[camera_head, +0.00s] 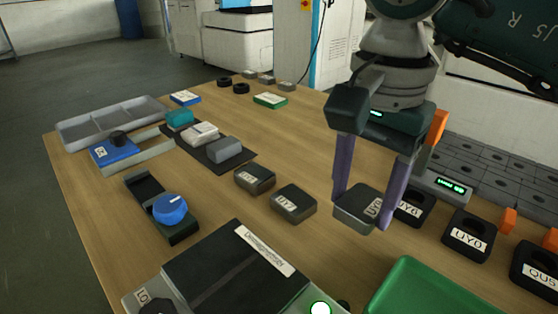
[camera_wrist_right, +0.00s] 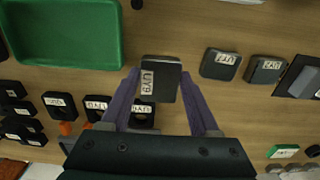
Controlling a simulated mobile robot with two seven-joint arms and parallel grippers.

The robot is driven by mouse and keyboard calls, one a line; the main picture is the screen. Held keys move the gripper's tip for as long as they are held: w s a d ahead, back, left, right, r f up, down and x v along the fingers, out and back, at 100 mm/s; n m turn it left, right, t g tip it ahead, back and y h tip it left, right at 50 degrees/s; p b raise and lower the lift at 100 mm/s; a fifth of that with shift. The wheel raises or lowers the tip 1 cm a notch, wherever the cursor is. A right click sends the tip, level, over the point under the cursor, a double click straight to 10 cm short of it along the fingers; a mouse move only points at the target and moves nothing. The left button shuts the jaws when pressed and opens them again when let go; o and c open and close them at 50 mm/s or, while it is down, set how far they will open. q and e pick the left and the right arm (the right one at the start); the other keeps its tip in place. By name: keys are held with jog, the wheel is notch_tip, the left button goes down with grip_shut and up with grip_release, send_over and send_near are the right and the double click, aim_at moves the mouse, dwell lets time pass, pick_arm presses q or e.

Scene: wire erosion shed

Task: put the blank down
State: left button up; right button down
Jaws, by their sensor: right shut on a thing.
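The blank (camera_head: 352,210) is a dark grey block with a white label. My right gripper (camera_head: 364,208) has its two purple fingers shut on the sides of it. In the wrist view the blank (camera_wrist_right: 162,72) sits between the fingertips of the right gripper (camera_wrist_right: 162,84), and its label seems to read UY9. It is over the wooden table (camera_head: 300,140); I cannot tell whether its underside touches the wood. Two similar blanks, one nearer (camera_head: 293,205) and one farther (camera_head: 255,180), stand on the table to its left. My left gripper is not in view.
A green tray (camera_head: 405,283) lies at the front right. Several black labelled holders (camera_head: 468,243) stand in a row to the right, close to the held blank. A demagnetizer (camera_head: 215,262) lies at the front, and a blue-knobbed device (camera_head: 168,210) at left. Bare wood lies behind the blanks.

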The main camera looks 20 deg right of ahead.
aim_at(350, 245)
jog(key=shift+f+b, duration=0.45)
jog(key=shift+f, duration=2.35)
jog(key=shift+w, duration=0.1)
jog(key=shift+f, duration=0.15)
jog(key=shift+c, duration=0.6)
grip_release()
